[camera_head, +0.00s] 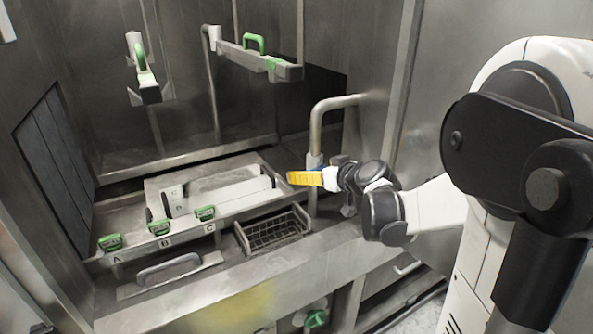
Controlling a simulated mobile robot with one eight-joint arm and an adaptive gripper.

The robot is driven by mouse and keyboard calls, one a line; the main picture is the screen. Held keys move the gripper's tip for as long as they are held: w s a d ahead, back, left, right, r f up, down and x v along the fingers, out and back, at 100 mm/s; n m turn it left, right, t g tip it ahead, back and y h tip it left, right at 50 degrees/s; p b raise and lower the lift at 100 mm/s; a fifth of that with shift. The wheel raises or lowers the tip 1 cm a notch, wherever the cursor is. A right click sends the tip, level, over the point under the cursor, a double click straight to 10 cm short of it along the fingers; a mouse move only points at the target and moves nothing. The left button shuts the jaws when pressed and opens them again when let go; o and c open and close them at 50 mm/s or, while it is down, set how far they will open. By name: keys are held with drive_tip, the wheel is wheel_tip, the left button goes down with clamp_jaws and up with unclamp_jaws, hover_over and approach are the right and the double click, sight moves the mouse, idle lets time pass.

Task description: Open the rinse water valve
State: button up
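My gripper (340,178) is at the upright steel pipe (315,135), near the front right of the washer tank. A yellow flat piece (305,179) sticks out to the left at the gripper's tip, with a bit of blue beside it. It may be a valve lever on the pipe, but I cannot tell whether the gripper touches or holds it. The fingers are small and partly hidden, so their opening is unclear. No label marks the rinse water valve. A green knob (316,319) shows below the front ledge.
Green handles marked A (110,243), B (159,227) and C (205,212) line the tray's front. A wire basket (273,232) sits left of the pipe. Green-handled spray arms (255,43) hang above. A steel wall stands right of the pipe.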

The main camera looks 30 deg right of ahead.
drive_tip(key=shift+x, duration=0.75)
drive_tip(key=shift+a, duration=0.1)
drive_tip(key=c, duration=1.2)
drive_tip(key=shift+o, duration=0.2)
